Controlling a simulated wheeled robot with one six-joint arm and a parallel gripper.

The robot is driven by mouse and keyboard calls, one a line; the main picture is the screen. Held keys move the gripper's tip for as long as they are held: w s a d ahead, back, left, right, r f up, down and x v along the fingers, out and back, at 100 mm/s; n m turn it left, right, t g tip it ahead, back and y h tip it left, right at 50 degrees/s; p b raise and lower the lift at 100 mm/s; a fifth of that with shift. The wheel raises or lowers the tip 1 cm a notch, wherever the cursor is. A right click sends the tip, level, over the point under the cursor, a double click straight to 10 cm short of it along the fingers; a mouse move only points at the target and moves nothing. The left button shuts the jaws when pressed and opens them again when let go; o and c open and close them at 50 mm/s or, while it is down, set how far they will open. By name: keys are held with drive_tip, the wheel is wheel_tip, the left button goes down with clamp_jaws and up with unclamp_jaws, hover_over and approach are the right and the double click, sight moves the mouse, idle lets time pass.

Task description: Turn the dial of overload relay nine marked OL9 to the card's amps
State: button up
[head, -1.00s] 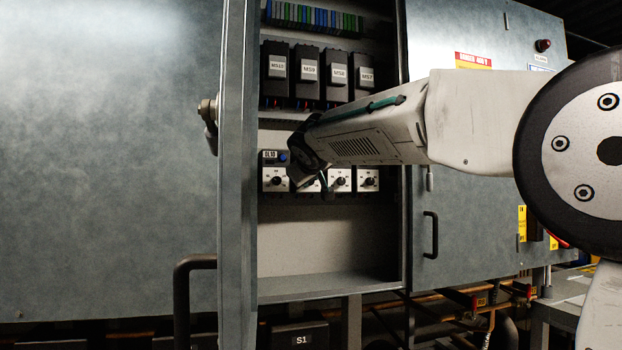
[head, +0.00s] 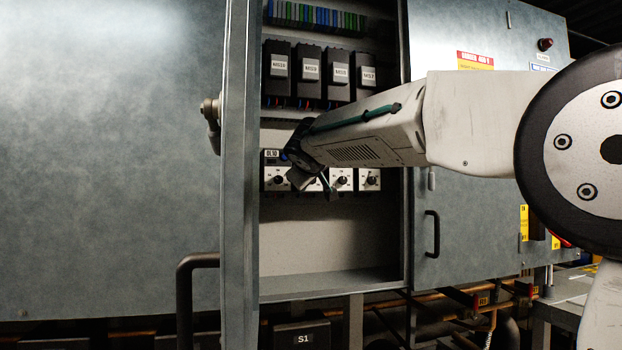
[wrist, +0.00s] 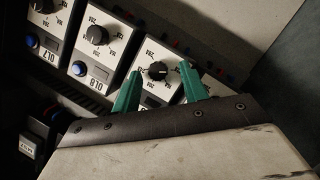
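Overload relay nine is the third white relay from the left in the wrist view; its own label is hidden behind my gripper. Its black dial (wrist: 157,71) shows between the two green fingertips of my gripper (wrist: 161,68). The fingers are apart, one on each side of the dial; I cannot tell whether they touch it. In the head view my gripper (head: 320,184) is in front of the relay row and covers most of this relay. I cannot make out a card with amps in either view.
Relay OL8 (wrist: 97,34) and relay OL7 (wrist: 47,6) sit to the left in the wrist view. Relay OL10 (head: 276,178) is at the row's left end in the head view. Black contactors (head: 310,71) hang above. The cabinet's door edge (head: 238,160) stands at the left.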

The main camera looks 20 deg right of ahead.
drive_tip(key=shift+s, duration=0.1)
drive_tip(key=v, duration=0.7)
drive_tip(key=shift+s, duration=0.3)
drive_tip(key=shift+a+r, duration=0.1)
drive_tip(key=shift+a, duration=0.05)
drive_tip(key=s+d+f+m+g, duration=0.15)
drive_tip(key=s+f+g, duration=0.25)
drive_tip(key=s+f, duration=0.5)
drive_tip(key=s+d+f+m+g, duration=0.1)
drive_tip(key=s+d+f+g, duration=0.4)
drive_tip(key=f, duration=0.7)
drive_tip(key=s+f+m+g+y, duration=0.1)
drive_tip(key=s+f+g+y, duration=0.1)
drive_tip(key=s+f, duration=0.6)
drive_tip(key=s+f+m+g+y, duration=0.2)
drive_tip(key=s+f, duration=0.6)
drive_tip(key=s, duration=1.1)
drive_tip(key=shift+s+a+f, duration=0.15)
drive_tip(key=shift+s+f, duration=0.2)
